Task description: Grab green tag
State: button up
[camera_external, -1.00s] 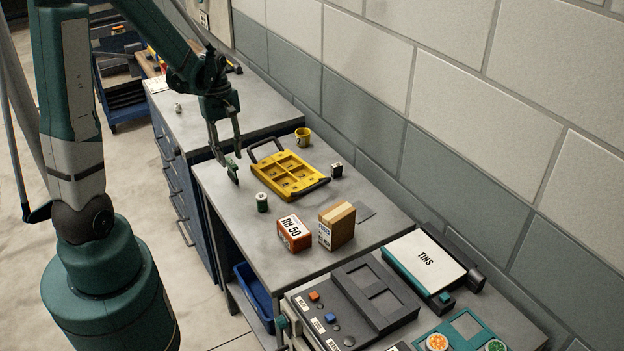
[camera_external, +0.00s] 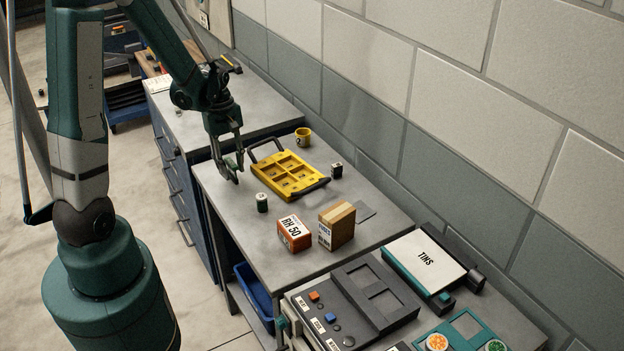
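No item is clearly readable as a green tag. A green round piece (camera_external: 496,346) lies in a teal holder (camera_external: 467,326) at the bottom right, cut by the picture edge. My gripper (camera_external: 234,168) points down above the table's left part, left of the yellow tray and up-left of the cylinder.
A yellow compartment tray (camera_external: 290,174) with a dark handle lies beside my gripper. A tiled wall (camera_external: 400,120) bounds the right.

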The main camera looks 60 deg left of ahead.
jog(key=shift+f, duration=0.1)
jog(key=shift+c, duration=0.7)
grip_shut()
